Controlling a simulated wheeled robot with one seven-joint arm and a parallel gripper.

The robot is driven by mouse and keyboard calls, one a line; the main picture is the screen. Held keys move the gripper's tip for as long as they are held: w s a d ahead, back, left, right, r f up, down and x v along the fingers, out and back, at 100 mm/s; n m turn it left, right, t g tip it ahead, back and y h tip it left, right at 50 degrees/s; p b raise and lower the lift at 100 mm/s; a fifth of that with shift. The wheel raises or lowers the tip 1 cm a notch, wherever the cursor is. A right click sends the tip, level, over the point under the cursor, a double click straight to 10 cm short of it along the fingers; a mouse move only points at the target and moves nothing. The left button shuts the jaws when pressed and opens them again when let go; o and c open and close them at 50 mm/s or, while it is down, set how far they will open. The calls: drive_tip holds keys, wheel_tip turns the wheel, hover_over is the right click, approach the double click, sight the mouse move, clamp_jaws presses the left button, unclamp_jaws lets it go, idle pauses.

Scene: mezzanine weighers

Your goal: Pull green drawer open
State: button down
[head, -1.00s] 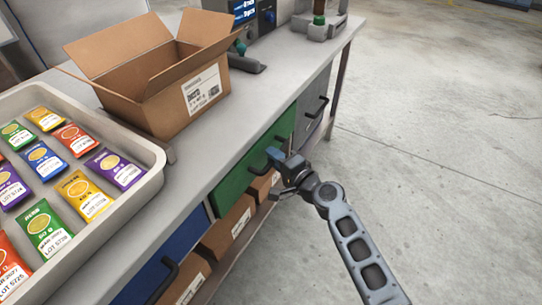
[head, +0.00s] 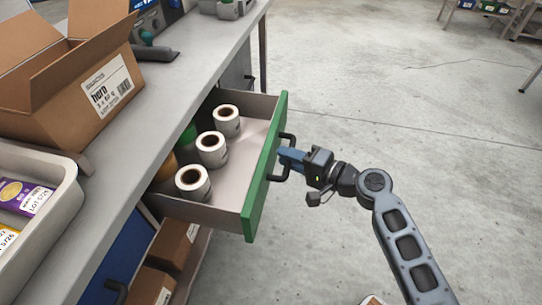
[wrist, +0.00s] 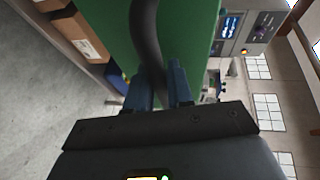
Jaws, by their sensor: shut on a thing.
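The green drawer (head: 266,170) stands well out from the workbench in the head view, its inside showing. Its black bar handle (head: 287,156) is on the green front. My gripper (head: 284,160) is shut on this handle, coming from the right. In the wrist view the dark handle (wrist: 146,40) runs between the two blue fingers of my gripper (wrist: 160,85), with the green drawer front (wrist: 190,30) behind it. Inside the drawer are three white label rolls (head: 211,149), and a green item (head: 188,133) and an orange-yellow item partly hidden under the bench top.
On the bench top (head: 170,90) are an open cardboard box (head: 60,80) and a tray (head: 58,200) of coloured packets. A blue drawer (head: 118,262) is left of the green one, with cardboard boxes (head: 175,245) below.

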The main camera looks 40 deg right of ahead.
drive_tip(key=shift+s+d, duration=0.35)
drive_tip(key=shift+s, duration=0.15)
drive_tip(key=c, duration=1.1)
unclamp_jaws()
drive_tip(key=v, duration=0.7)
drive_tip(key=shift+s+b, duration=0.35)
